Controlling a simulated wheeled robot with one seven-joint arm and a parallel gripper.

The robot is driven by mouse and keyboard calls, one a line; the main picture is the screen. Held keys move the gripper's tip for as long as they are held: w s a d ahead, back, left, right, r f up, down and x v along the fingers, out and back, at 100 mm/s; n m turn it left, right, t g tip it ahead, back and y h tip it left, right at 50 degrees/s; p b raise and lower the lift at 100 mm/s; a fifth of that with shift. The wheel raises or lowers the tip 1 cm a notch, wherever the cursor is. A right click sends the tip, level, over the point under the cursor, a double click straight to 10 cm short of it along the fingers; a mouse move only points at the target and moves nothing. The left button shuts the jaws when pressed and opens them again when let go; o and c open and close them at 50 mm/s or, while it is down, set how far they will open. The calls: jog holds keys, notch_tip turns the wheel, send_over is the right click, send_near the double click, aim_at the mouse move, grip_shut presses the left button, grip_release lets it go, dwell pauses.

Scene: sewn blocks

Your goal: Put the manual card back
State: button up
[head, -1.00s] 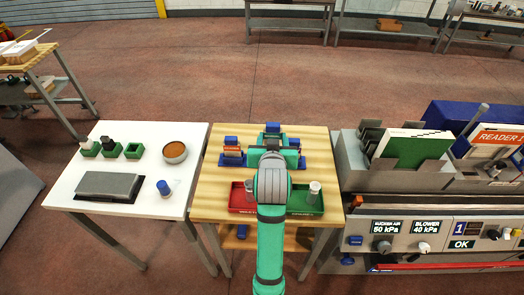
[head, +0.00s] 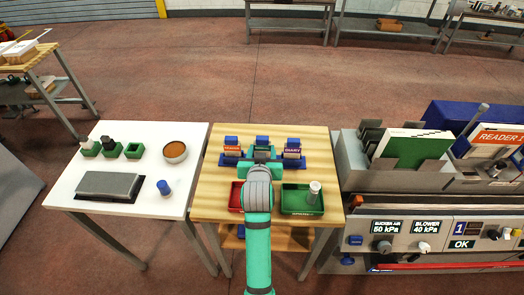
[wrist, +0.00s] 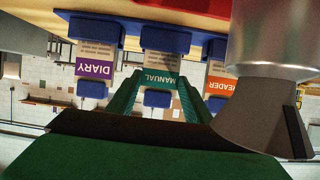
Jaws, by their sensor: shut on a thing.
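The manual card (wrist: 160,76) is a whitish card with a teal MANUAL band and a blue tab (wrist: 157,98). It shows upside down in the wrist view. Its lower end meets the middle blue holder (wrist: 165,38), in line with its neighbours. In the head view its blue tab (head: 262,141) is level with the other tabs, and my gripper hides much of the card. My gripper (head: 260,156) is shut on the card, with a teal finger on each side of it. The diary card (wrist: 95,66) and the reader card (wrist: 220,72) stand in holders on either side.
A red tray (head: 236,196) lies partly under my arm. A white table (head: 125,160) stands left and a grey machine (head: 400,240) right. The wooden table (head: 325,145) is clear around its back edge.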

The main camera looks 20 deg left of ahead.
jog(key=shift+f, duration=0.1)
jog(key=o, duration=1.1)
jog(key=shift+o, duration=0.2)
jog(key=v, duration=1.2)
